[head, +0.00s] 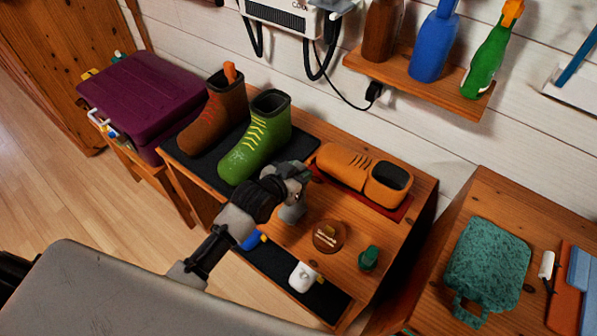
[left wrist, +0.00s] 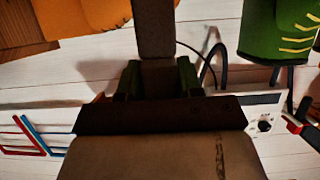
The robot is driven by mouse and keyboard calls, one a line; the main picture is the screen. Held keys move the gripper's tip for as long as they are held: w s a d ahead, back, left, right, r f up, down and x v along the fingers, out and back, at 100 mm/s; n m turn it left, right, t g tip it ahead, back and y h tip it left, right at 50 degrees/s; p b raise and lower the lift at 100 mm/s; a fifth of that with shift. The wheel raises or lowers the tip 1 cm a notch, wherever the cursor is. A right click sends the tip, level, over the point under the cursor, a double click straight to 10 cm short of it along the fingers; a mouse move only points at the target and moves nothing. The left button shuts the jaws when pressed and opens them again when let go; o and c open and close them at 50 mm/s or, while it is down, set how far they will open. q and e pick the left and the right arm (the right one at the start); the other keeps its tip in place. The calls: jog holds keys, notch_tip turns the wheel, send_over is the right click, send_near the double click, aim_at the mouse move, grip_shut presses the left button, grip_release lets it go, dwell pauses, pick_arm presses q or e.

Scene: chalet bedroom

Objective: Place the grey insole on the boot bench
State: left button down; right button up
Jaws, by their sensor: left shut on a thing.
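The boot bench (head: 343,272) is a wooden bench in the middle of the head view. A brown boot (head: 213,115), a green boot (head: 256,140) and an orange shoe (head: 362,172) are on it. My left gripper (head: 291,186) is over the bench, in front of the orange shoe. It is shut on the grey insole (head: 291,211), which hangs below the jaws and is partly hidden by them. In the left wrist view the insole (left wrist: 155,30) is a dark strip between the fingers (left wrist: 157,78). I cannot tell whether the insole touches the bench. My right gripper is not in view.
A round brown tin (head: 329,236), a green item (head: 368,258) and a white item (head: 302,277) are near the insole. A purple box (head: 140,95) stands left. A bottle shelf (head: 415,88) is on the wall.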

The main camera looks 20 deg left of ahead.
pick_arm(q)
jog(key=c, duration=0.7)
grip_release()
jog(key=shift+c, duration=0.2)
jog(key=shift+r, duration=0.1)
jog(key=v, duration=1.2)
